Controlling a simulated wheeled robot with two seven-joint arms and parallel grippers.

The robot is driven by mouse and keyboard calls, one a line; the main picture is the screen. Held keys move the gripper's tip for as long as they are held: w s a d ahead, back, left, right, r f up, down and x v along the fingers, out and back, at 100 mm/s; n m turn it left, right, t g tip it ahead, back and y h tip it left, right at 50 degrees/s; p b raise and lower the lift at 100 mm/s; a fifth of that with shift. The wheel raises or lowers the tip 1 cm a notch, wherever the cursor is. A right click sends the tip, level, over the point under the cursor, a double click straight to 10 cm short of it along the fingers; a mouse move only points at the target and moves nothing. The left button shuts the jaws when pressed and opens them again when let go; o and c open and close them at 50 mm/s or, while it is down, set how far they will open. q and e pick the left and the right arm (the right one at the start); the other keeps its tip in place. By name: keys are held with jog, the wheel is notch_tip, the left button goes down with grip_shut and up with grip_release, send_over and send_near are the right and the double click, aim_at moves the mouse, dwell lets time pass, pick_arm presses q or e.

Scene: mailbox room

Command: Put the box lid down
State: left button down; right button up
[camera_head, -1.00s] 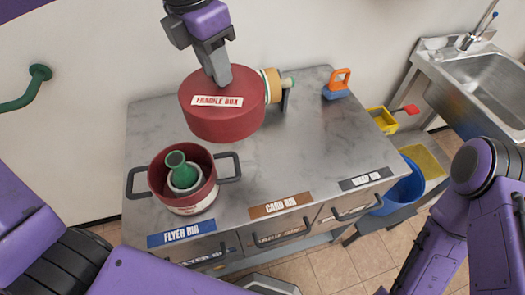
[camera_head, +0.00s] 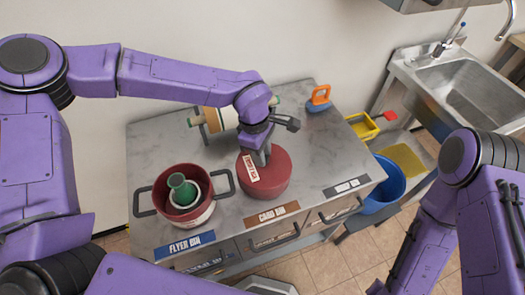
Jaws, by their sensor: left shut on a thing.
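The red box lid (camera_head: 277,184), with a white label, is at the middle of the grey countertop (camera_head: 318,150), right of the open red box. My left gripper (camera_head: 262,160) reaches down from above and is shut on the lid. The lid looks level and low over the counter; I cannot tell if it touches the surface. The open red box (camera_head: 160,190) with dark side handles stands at the counter's left, with a green and white item (camera_head: 183,190) inside. My right arm is at the right, but its gripper is out of view.
A tan roll (camera_head: 218,120) lies behind the lid. An orange-handled tool (camera_head: 319,98) stands at the back right. Drawers labelled Flyer Bin (camera_head: 186,245) and Card Bin (camera_head: 271,216) line the front. A blue bucket (camera_head: 386,187) and sink (camera_head: 465,85) are to the right.

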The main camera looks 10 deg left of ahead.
pick_arm(q)
jog(key=shift+f, duration=0.1)
jog(key=shift+f, duration=0.1)
jog(key=c, duration=0.9)
grip_release()
jog(key=shift+o, duration=0.2)
notch_tip(320, 180, up, 12)
jog(key=a+b, duration=0.1)
jog(key=shift+w+a, duration=0.2)
jog(key=shift+a, duration=0.2)
